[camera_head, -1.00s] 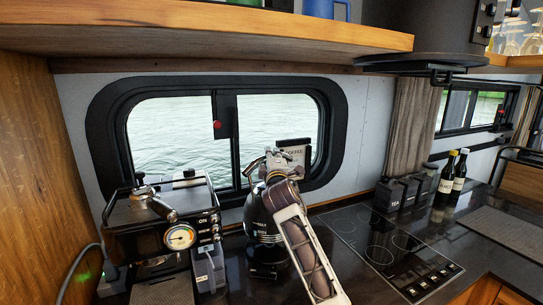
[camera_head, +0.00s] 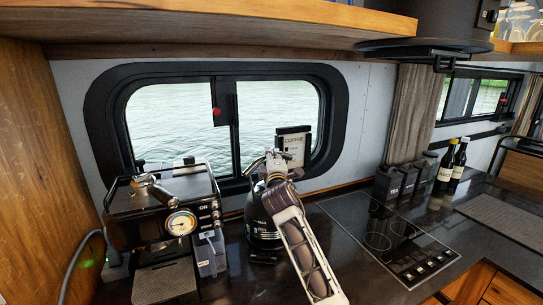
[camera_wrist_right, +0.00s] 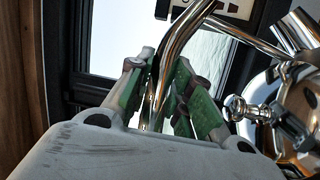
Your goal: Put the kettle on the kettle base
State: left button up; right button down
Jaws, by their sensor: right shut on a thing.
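The kettle (camera_head: 262,222) is black and rounded with a chrome handle. It is upright right of the coffee machine in the head view. My right gripper (camera_head: 274,163) is above it, shut on the handle. In the right wrist view a chrome bar of the handle (camera_wrist_right: 168,62) runs between the green-padded fingers of my right gripper (camera_wrist_right: 160,90), and shiny kettle metal (camera_wrist_right: 290,95) shows at right. A dark piece that looks like the kettle base (camera_head: 263,257) shows just below the kettle; whether they touch is unclear. My left gripper is not in view.
A coffee machine (camera_head: 165,208) with a gauge stands close left of the kettle. A framed coffee sign (camera_head: 293,147) is behind. The hob (camera_head: 385,240), dark canisters (camera_head: 403,183) and two bottles (camera_head: 452,167) are to the right. A wooden shelf (camera_head: 220,25) hangs above.

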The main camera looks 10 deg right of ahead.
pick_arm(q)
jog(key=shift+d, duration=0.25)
pick_arm(e)
jog(key=shift+f, duration=1)
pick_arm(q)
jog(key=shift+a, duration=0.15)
pick_arm(e)
jog(key=c, duration=1.7)
grip_release()
jog(key=shift+f, duration=0.4)
jog(key=o, duration=0.4)
jog(key=shift+s+r, duration=0.1)
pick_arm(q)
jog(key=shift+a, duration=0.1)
pick_arm(e)
jog(key=shift+r, duration=0.1)
